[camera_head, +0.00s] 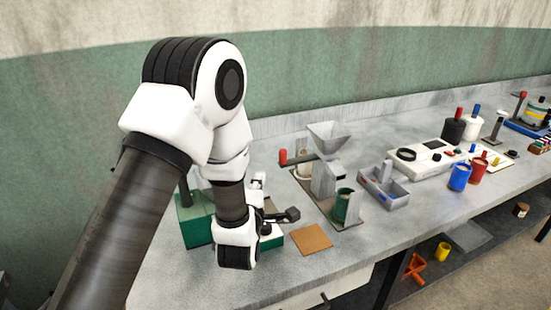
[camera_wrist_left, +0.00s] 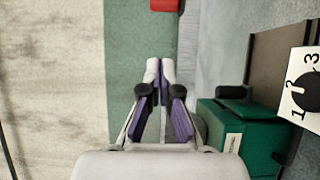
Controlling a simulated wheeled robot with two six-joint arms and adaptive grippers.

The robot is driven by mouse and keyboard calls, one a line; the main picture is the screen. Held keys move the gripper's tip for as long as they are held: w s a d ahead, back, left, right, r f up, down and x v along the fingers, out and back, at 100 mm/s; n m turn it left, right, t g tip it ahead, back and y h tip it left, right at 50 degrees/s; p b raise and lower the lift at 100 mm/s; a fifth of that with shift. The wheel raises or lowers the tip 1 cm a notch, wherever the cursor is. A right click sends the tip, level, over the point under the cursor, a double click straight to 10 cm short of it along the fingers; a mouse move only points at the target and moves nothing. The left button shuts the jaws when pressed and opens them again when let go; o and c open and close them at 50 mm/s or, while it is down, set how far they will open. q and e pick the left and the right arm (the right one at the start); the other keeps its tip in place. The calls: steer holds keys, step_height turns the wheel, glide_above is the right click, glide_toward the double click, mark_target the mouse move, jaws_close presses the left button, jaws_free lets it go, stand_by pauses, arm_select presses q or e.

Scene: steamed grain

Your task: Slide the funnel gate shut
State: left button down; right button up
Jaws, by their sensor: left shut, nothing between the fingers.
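The grey funnel (camera_head: 327,138) sits on top of a grey mill-like stand (camera_head: 328,180) in the middle of the counter. A rod with a red knob (camera_head: 283,157) sticks out to the left just below the funnel. I cannot tell from here which part is the gate or how far it is open. My left gripper (camera_wrist_left: 160,72) is shut and empty in the left wrist view, apart from everything there. In the head view its fingers are mostly hidden by my wrist, left of the funnel stand. My right gripper is not in view.
A green box (camera_wrist_left: 238,135) with a numbered dial (camera_wrist_left: 303,90) stands close to the right of my left gripper. A green cup (camera_head: 343,205) stands below the funnel stand. A grey tray (camera_head: 384,186), a brown square (camera_head: 311,239) and a white device (camera_head: 425,155) are nearby.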

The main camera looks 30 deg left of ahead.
arm_select(q)
steer(key=w+p, duration=0.3)
steer(key=w, duration=0.6)
steer(key=shift+r, duration=0.2)
steer(key=shift+w+a+f, duration=0.1)
steer(key=shift+w+a, duration=0.05)
steer(key=shift+a, duration=0.05)
steer(key=w+d+b, duration=0.1)
steer(key=w+d, duration=0.1)
steer(key=shift+w+d+b, duration=0.25)
steer(key=shift+w+b, duration=0.05)
